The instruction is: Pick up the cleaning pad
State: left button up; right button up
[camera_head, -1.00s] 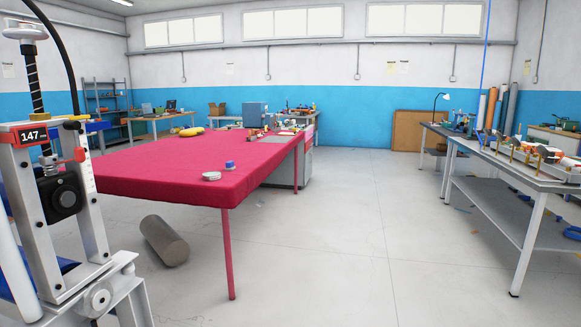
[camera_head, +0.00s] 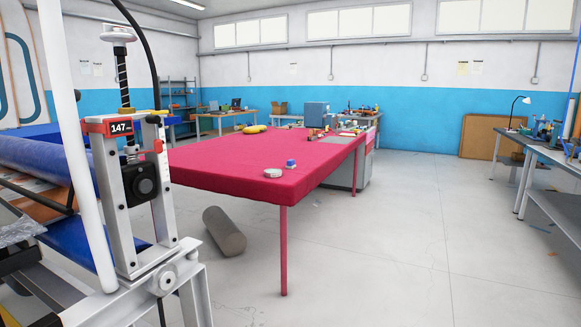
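I cannot make out a cleaning pad for certain in the head view. A large table with a red-pink cover (camera_head: 235,165) stands ahead, left of the middle. Near its front corner lie a small round whitish item (camera_head: 273,173) and a small blue and white item (camera_head: 291,164). A yellow item (camera_head: 254,129) lies at the table's far left edge. Several small items are at its far right end, too small to tell apart. Neither of my grippers is in view.
A grey roll (camera_head: 224,231) lies on the floor by the red table. A workbench (camera_head: 545,150) stands at the right. The floor (camera_head: 400,240) between bench and table is clear.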

aim_at(290, 165)
jog(key=i+l+z, duration=0.35)
jog(key=i, duration=0.65)
jog(key=i+z, duration=0.3)
jog(key=i, duration=0.65)
jog(key=i+l+u, duration=0.1)
jog(key=i+u, duration=0.2)
jog(key=i, duration=0.15)
jog(key=i+l+u, duration=0.15)
jog(key=i+u, duration=0.15)
jog(key=i+l+u, duration=0.3)
jog(key=i, duration=0.2)
